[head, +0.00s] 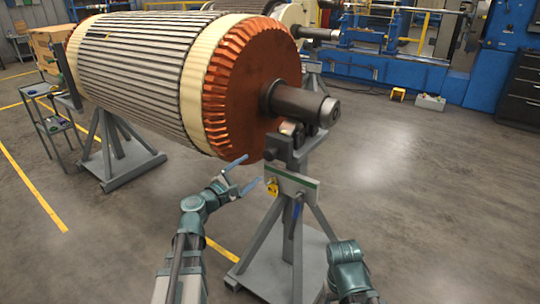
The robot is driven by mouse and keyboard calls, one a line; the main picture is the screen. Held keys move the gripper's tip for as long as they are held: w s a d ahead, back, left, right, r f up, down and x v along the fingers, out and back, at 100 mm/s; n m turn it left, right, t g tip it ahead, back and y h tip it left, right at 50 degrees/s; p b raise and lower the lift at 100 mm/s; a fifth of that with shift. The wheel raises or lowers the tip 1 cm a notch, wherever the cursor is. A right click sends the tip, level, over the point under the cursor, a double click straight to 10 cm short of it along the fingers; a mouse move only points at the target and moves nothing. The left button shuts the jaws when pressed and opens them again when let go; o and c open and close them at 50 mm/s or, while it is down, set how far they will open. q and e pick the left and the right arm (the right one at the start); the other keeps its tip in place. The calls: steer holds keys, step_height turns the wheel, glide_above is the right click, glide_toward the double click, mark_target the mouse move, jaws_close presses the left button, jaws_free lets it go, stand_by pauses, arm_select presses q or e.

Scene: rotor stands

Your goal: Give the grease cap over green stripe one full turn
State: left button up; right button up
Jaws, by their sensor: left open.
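A small yellow part (272,187), which looks like the grease cap, sits at the left end of this plate. Its fine shape is too small to tell. My left gripper (244,175) is open and empty, just left of the yellow part. Its two bluish fingers are spread apart and point toward the stand, with a small gap to the cap. My right arm shows at the bottom right, but its gripper is not in view.
A large rotor (150,70) with a copper-coloured end rests above, its shaft (302,103) over the near stand. A second stand (118,150) is at the left, beside a small cart (48,122). Blue machinery (380,72) lines the back. The floor at right is clear.

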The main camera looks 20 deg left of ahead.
mark_target(268, 156)
arm_select(q)
steer(key=x, duration=1.2)
steer(key=shift+s, duration=0.1)
jaws_close()
steer(key=shift+m, duration=0.3)
steer(key=shift+f+m, duration=0.15)
steer(key=shift+m, duration=2.45)
jaws_free()
